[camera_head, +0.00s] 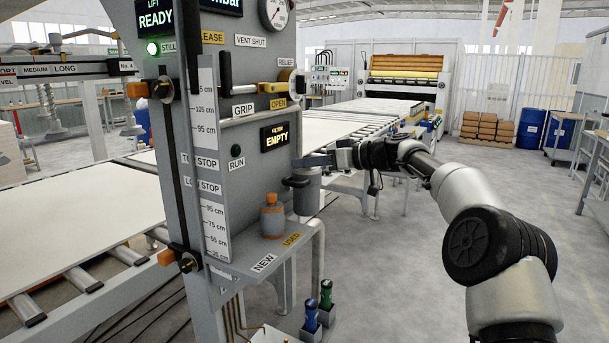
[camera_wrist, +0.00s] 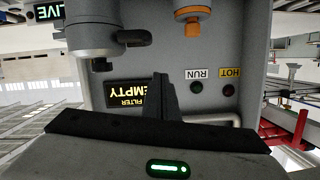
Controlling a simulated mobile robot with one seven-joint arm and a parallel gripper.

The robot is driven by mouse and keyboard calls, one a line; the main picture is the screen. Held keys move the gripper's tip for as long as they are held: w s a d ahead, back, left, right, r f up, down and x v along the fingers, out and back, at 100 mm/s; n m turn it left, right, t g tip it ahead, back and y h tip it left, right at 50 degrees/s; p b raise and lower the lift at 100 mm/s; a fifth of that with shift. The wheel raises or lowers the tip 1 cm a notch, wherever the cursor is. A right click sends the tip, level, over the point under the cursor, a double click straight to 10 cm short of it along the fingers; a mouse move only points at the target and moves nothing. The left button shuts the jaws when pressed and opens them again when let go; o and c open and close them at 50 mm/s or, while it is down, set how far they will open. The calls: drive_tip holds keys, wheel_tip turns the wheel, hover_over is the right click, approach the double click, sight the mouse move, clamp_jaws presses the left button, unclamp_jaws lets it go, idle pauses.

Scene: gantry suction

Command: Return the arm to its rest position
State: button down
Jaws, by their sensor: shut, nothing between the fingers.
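My gripper (camera_head: 306,161) is at the end of my arm, which reaches in from the right toward the grey control panel. It is in front of the panel, just above the grey filter canister (camera_head: 307,194); I cannot tell whether they touch. In the wrist view the fingers (camera_wrist: 163,92) are together and hold nothing. They point at the panel, beside the "FILTER EMPTY" display (camera_wrist: 140,95). The canister (camera_wrist: 92,28) shows at upper left there.
Blue and green bottles (camera_head: 326,295) stand below. A roller conveyor (camera_head: 80,215) carries white boards at left. Open floor (camera_head: 420,275) lies around my arm.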

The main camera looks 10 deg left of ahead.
drive_tip(key=s+v, duration=0.1)
drive_tip(key=v, duration=0.7)
drive_tip(key=s+d+f+m+h, duration=0.1)
drive_tip(key=s+f+m+h, duration=0.15)
drive_tip(key=s, duration=0.45)
drive_tip(key=s+d+f+m+h, duration=0.1)
drive_tip(key=s+d+h, duration=0.1)
drive_tip(key=s+h, duration=0.35)
drive_tip(key=s+d+f+m+t+h, duration=0.1)
drive_tip(key=s+d+f+m+h, duration=0.3)
drive_tip(key=s+d, duration=0.95)
drive_tip(key=s+d+f+m+t+h, duration=0.1)
drive_tip(key=s+d+f+m+h, duration=0.2)
drive_tip(key=s+d+f+m, duration=0.95)
drive_tip(key=s+a+r+n+p, duration=0.1)
drive_tip(key=s+r+n+p, duration=0.1)
drive_tip(key=r+p, duration=1)
drive_tip(key=s+a+r+n+p, duration=0.1)
drive_tip(key=r+n+p, duration=0.4)
drive_tip(key=r+p, duration=0.8)
wheel_tip(320, 180, up, 6)
drive_tip(key=shift+s+a+r, duration=0.2)
drive_tip(key=shift+s+a, duration=0.1)
drive_tip(key=shift+s, duration=0.35)
